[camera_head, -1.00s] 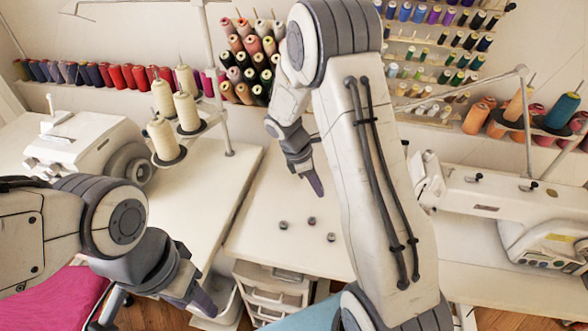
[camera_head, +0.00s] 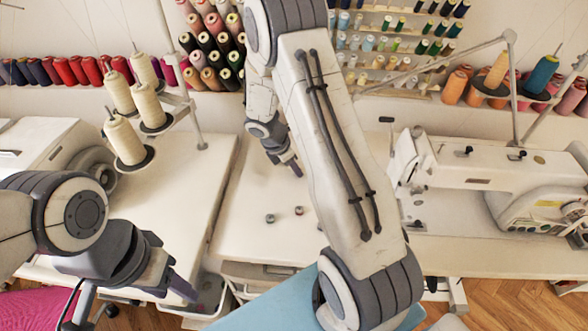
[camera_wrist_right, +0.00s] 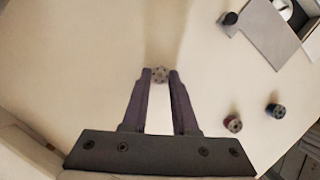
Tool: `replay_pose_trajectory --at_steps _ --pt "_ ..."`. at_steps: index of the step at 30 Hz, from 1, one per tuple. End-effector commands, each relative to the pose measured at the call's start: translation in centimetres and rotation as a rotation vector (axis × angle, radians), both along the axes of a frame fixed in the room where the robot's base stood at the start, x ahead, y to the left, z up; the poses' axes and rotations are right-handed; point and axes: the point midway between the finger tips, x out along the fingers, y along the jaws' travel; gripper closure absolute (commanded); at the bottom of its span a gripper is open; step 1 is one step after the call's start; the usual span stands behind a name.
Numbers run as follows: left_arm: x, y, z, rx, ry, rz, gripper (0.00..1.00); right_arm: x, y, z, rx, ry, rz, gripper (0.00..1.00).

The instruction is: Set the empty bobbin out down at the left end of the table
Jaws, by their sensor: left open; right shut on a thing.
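The empty bobbin (camera_wrist_right: 160,74), small, grey and with holes in its face, sits between the fingertips of my right gripper (camera_wrist_right: 160,78) in the right wrist view. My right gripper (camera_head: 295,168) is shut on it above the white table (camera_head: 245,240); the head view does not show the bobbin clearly. A dark red bobbin (camera_wrist_right: 233,123) and a dark blue one (camera_wrist_right: 275,110) lie to the right in the wrist view. Two small bobbins (camera_head: 269,218) (camera_head: 299,210) show on the table in the head view. My left gripper (camera_head: 135,298) is open and empty, low at the left.
A sewing machine (camera_head: 480,170) stands at the right. Cream thread cones (camera_head: 125,140) stand at the left. The table's left part around the small bobbins is largely clear.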

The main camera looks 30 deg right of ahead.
Motion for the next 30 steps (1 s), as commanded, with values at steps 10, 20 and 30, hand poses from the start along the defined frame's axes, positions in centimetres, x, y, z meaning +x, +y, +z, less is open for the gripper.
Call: replay_pose_trajectory --at_steps 10,20,30 --pt "0.0 0.0 -0.2 0.0 0.0 0.0 0.5 0.1 0.1 -0.5 0.0 -0.001 0.003 1.0" --pt "0.0 0.0 -0.2 0.0 0.0 0.0 0.5 0.1 0.1 -0.5 0.0 -0.001 0.001 0.43" --pt "0.0 0.0 0.4 0.0 0.0 0.0 0.5 0.2 0.9 1.9 -0.001 -0.004 0.003 0.43"
